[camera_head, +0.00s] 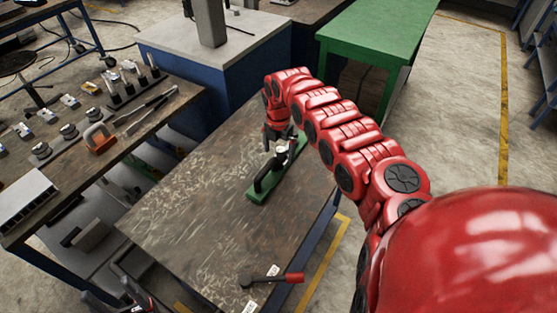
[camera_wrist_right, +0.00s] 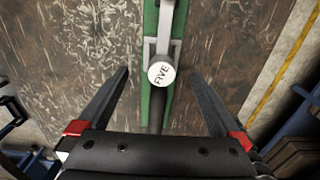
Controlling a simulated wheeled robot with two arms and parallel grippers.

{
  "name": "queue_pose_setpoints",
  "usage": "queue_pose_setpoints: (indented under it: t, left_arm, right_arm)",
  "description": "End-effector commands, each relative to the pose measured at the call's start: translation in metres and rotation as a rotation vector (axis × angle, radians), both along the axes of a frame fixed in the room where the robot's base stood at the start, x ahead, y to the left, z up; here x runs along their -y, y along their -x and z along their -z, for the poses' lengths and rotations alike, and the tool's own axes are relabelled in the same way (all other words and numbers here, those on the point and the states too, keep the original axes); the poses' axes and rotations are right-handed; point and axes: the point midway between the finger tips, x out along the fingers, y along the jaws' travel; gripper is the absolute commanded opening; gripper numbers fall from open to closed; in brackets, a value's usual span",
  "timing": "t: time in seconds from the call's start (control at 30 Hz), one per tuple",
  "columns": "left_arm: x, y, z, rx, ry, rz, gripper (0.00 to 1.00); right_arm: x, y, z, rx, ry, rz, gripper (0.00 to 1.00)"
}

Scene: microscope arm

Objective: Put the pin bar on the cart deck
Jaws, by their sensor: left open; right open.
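A long green bar (camera_head: 257,195) with black and grey upright parts lies on the worn brown top (camera_head: 200,180) of the middle table or cart. I take the bar as the pin bar and the top as the deck, but cannot be sure. In the right wrist view, the green bar (camera_wrist_right: 150,22) carries a grey arm and a round white cap (camera_wrist_right: 161,73) marked FIVE. My right gripper (camera_head: 281,140) is open above the bar, its fingers (camera_wrist_right: 157,74) on either side of the cap, apart from it. My left gripper (camera_head: 112,298) is partly visible at the bottom left, open and empty.
A red-handled black tool (camera_head: 270,280) lies near the front edge, with white labels. The left bench (camera_head: 60,185) holds a black rack (camera_head: 125,95) of upright pieces, several small parts and an orange tool (camera_head: 100,138). A green table (camera_head: 375,35) stands behind.

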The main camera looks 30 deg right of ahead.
Motion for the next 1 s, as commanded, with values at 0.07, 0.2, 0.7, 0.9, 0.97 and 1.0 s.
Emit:
queue_pose_setpoints:
  t: [0.07, 0.2, 0.7, 0.9, 0.97, 1.0]
  left_arm:
    - [0.0, 0.0, 0.008, 0.0, 0.0, 0.0, 0.65]
    - [0.0, 0.0, 0.016, 0.0, 0.0, 0.0, 0.65]
    - [0.0, 0.0, 0.02, 0.0, 0.0, 0.0, 0.65]
    - [0.0, 0.0, 0.02, 0.0, 0.0, 0.0, 0.65]
    - [0.0, 0.0, 0.019, 0.0, 0.0, 0.0, 0.65]
    - [0.0, 0.0, 0.017, 0.0, 0.0, 0.0, 0.65]
  right_arm:
    - [0.002, -0.001, -0.017, 0.006, 0.004, 0.002, 1.0]
    - [0.001, 0.0, -0.044, 0.003, 0.002, 0.003, 1.0]
    - [-0.001, 0.001, -0.071, -0.003, -0.002, 0.001, 1.0]
    - [0.0, 0.001, -0.071, -0.002, -0.002, 0.001, 1.0]
    - [0.0, 0.001, -0.072, -0.002, -0.002, 0.001, 1.0]
    - [0.0, 0.001, -0.074, -0.002, -0.002, 0.001, 1.0]
